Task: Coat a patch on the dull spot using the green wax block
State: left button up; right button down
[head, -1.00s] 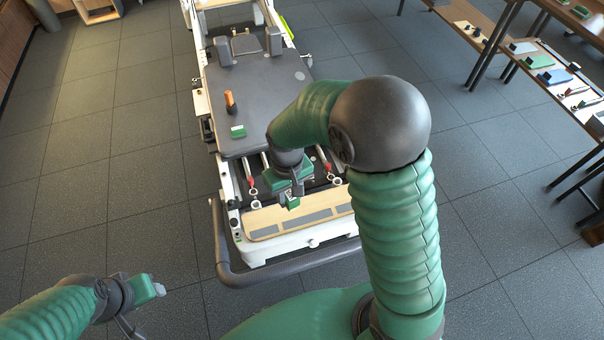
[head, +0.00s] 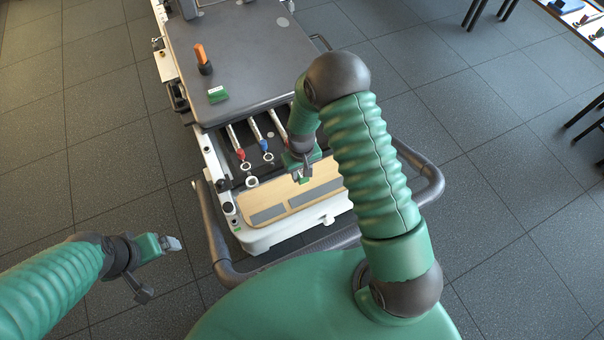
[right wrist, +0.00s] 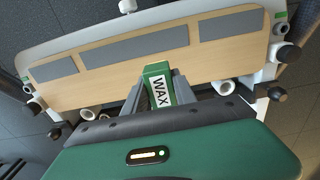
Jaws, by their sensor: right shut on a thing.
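My right gripper (head: 303,178) is shut on the green wax block (right wrist: 158,88), labelled WAX. In the head view the block (head: 303,181) shows only as a small green end, above the near wooden board (head: 328,170). I cannot tell whether it touches the board. A pale round spot (head: 283,22) shows on the right part of the grey padded carriage (head: 245,55); I cannot tell whether it is the dull spot. My left gripper (head: 172,243) hangs over the floor at lower left, apart from the reformer; its opening is unclear.
Springs with red and blue ends (head: 265,146) lie between carriage and board. A dark curved rail (head: 215,232) runs around the near end. The floor to the left is clear.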

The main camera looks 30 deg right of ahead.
aim_at(304, 183)
notch_tip(304, 183, down, 6)
jog(key=b, duration=0.4)
jog(key=shift+d+r+b, duration=0.1)
jog(key=shift+b, duration=0.2)
jog(key=shift+s+r+p, duration=0.55)
jog(key=shift+s+p, duration=0.1)
jog(key=shift+p, duration=0.25)
jog(key=shift+s+f+p, duration=0.1)
jog(key=shift+s+p, duration=0.3)
jog(key=shift+s, duration=0.55)
jog(key=shift+f, duration=0.3)
